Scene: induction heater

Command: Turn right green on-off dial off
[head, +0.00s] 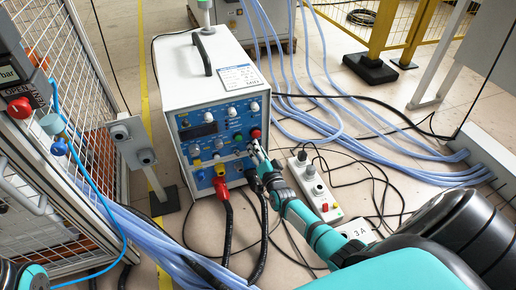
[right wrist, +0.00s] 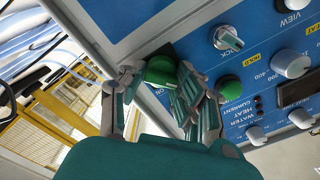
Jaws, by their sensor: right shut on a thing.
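The induction heater (head: 205,92) is a white box with a blue control panel on its front. In the right wrist view, a green dial (right wrist: 160,70) near the panel's outer edge sits between the fingers of my right gripper (right wrist: 155,82), which is shut on it. Fingers cover part of this dial, and its pointer direction cannot be told. A second green dial (right wrist: 229,86) sits beside it, apart from the dial in the grip. In the head view, my right gripper (head: 257,149) is at the panel's right edge and hides the gripped dial. My left gripper is not in view.
A red knob (head: 255,133) is just above my right gripper. A red plug (head: 220,186) and black cables hang below the panel. A grey post with buttons (head: 131,142) stands left. A power strip (head: 314,187) and blue hoses lie on the floor at right.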

